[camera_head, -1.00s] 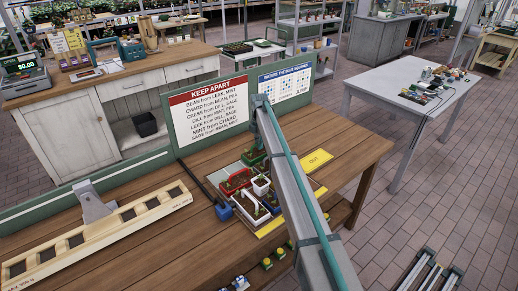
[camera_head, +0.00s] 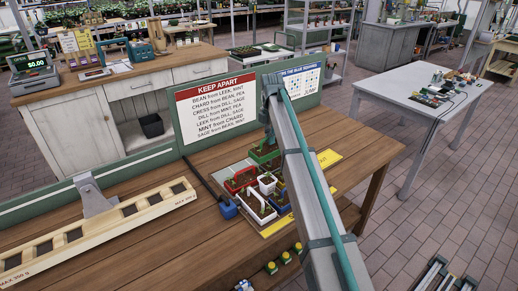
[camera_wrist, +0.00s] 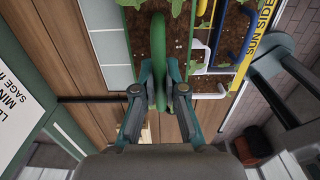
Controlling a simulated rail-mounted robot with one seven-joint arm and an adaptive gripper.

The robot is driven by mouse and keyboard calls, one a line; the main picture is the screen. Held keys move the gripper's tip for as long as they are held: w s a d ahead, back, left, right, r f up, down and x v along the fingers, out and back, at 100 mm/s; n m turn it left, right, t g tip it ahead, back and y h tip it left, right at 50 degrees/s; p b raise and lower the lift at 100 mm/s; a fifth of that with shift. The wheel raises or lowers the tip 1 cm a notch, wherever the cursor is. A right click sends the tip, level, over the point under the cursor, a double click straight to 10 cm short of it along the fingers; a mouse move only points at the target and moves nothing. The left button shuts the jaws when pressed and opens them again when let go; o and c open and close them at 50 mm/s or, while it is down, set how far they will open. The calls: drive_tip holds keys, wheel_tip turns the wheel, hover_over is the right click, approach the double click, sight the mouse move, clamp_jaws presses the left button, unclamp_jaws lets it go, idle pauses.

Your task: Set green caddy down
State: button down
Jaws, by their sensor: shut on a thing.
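The green caddy (camera_head: 262,153) is at the back of the group of caddies on the wooden bench, partly hidden by my arm. In the wrist view it is a soil-filled box (camera_wrist: 175,37) with leafy seedlings and an arched green handle (camera_wrist: 158,45). My gripper (camera_wrist: 159,72) is shut on that handle, one finger on each side. I cannot tell whether the caddy's base touches the surface below.
A yellow strip marked SUN SIDE (camera_wrist: 255,48) lies to the right in the wrist view. A KEEP APART sign (camera_head: 216,110) stands behind. The bench's left part holds a wooden rack (camera_head: 90,232).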

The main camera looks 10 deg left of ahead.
drive_tip(key=shift+n, duration=0.5)
drive_tip(key=s+a, duration=0.2)
drive_tip(key=a, duration=0.1)
drive_tip(key=s+a+b, duration=0.1)
drive_tip(key=s+a, duration=0.2)
drive_tip(key=shift+s+a, duration=0.15)
drive_tip(key=shift+s, duration=0.05)
drive_tip(key=s+a, duration=0.4)
drive_tip(key=s, duration=0.2)
drive_tip(key=shift+m, duration=0.6)
drive_tip(key=shift+w+a+f+p, duration=0.75)
drive_tip(key=shift+w+a+f, duration=0.15)
drive_tip(key=shift+w+f, duration=1.15)
drive_tip(key=shift+w+a+f+p, duration=0.75)
drive_tip(key=shift+w+a+f, duration=0.15)
drive_tip(key=shift+w+f, duration=1.15)
drive_tip(key=shift+w+a+f+p, duration=0.75)
drive_tip(key=shift+w+a+f, duration=0.15)
drive_tip(key=shift+w+f, duration=1.15)
drive_tip(key=shift+s+f, duration=0.15)
drive_tip(key=shift+f, duration=0.2)
drive_tip(key=c, duration=1.2)
unclamp_jaws()
drive_tip(key=shift+c, duration=0.2)
drive_tip(key=shift+r, duration=0.15)
